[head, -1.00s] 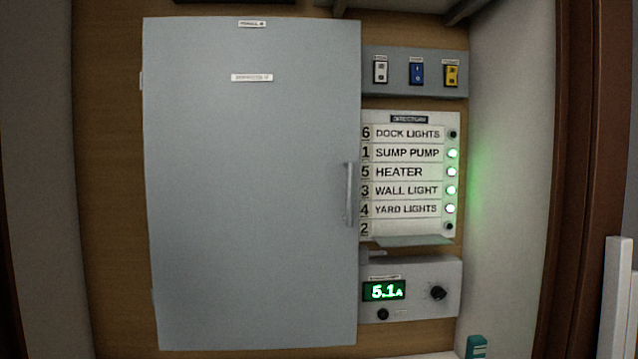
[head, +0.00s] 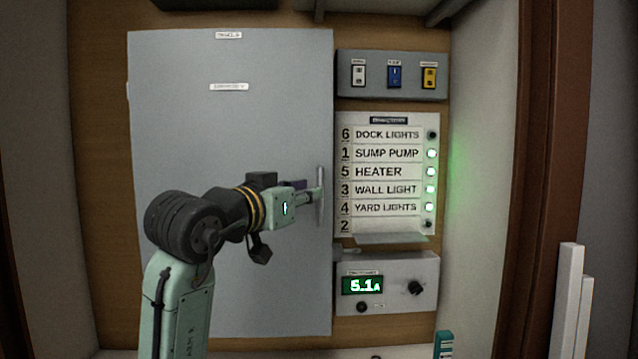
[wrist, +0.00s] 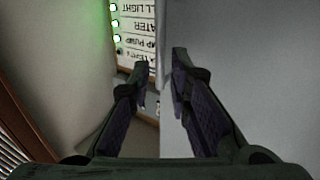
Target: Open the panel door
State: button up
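The grey panel door (head: 230,130) is a tall flat sheet and looks shut against the wooden back wall. Its upright bar handle (head: 320,178) is on its right edge. My gripper (head: 313,196) is at the handle, reaching in from the left across the lower door face. In the wrist view my gripper (wrist: 161,65) has its two fingers apart, with a clear gap between the tips. There the door (wrist: 250,60) fills the right side, its edge showing between the fingers. I cannot tell whether a finger touches the handle.
Right of the door are a switch box (head: 392,75) with three switches, a directory board (head: 387,170) with green lights, and a meter box (head: 386,282) reading 5.1 A. A side wall (head: 485,180) stands farther right. A small ledge (head: 392,239) juts below the board.

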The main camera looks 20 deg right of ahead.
aim_at(320, 221)
jog(key=p+x, duration=0.1)
jog(key=x, duration=0.4)
jog(key=shift+w+d, duration=0.25)
jog(key=shift+c, duration=0.4)
grip_shut()
